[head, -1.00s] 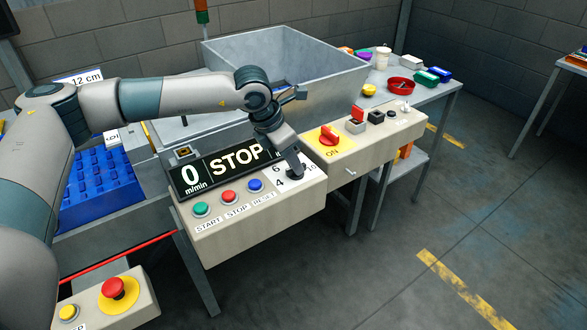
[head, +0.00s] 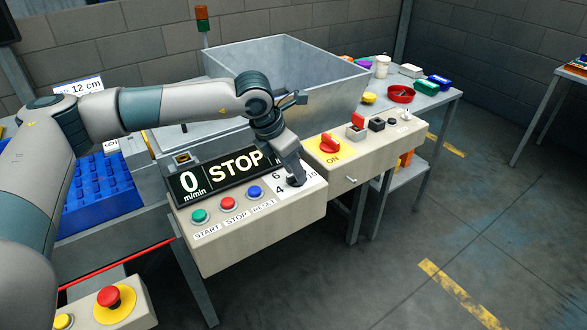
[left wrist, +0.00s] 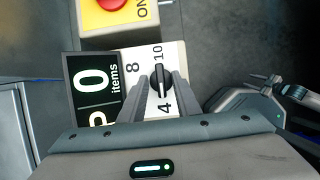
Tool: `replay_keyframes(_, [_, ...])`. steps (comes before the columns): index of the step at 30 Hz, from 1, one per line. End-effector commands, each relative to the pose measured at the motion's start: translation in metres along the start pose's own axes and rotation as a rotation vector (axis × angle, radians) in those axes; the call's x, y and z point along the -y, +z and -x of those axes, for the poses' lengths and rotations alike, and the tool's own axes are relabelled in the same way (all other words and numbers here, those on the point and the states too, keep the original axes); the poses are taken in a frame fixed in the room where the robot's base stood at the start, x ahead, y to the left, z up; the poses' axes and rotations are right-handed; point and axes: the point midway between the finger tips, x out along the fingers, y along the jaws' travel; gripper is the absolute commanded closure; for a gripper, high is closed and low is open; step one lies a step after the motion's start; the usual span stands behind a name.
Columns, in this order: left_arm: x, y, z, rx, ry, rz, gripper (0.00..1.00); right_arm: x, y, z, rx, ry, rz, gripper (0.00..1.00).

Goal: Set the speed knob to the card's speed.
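The black speed knob (left wrist: 161,80) sits on a white dial plate (left wrist: 133,55) in the left wrist view, with 4, 8 and 10 readable around it. My left gripper (left wrist: 162,76) has one finger on each side of the knob. I cannot tell whether the fingers press on it. In the head view my left gripper (head: 295,180) reaches down over the dial and mostly hides the knob. The display (head: 222,170) reads 0 m/min and STOP. A card (head: 78,87) reading 12 cm stands at the back left; no speed is readable on it.
Green, red and blue buttons (head: 227,203) sit left of the dial. A red switch (head: 330,144) on a yellow ON plate is to its right. A grey metal bin (head: 300,75) stands behind. A red emergency button (head: 109,297) is at lower left.

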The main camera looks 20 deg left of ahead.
Motion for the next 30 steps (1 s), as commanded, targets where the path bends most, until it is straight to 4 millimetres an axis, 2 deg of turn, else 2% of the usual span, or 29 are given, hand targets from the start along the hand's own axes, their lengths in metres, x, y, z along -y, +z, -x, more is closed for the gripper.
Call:
replay_keyframes(8, [0.001,0.0,0.004,0.001,-0.001,-0.001,0.7,0.0,0.001,-0.001,0.003,0.0,0.0,0.55])
replay_keyframes(14, [0.0,0.0,0.022,0.003,0.0,-0.001,0.7,-0.001,0.004,-0.004,0.02,0.001,-0.002,0.55])
replay_keyframes(20, [0.0,0.0,0.056,0.005,0.001,-0.001,0.7,-0.01,0.016,-0.002,0.072,0.01,-0.002,0.55])
replay_keyframes(30, [-0.001,0.0,0.125,0.003,0.001,0.0,0.7,-0.017,0.027,-0.002,0.144,0.017,-0.009,0.55])
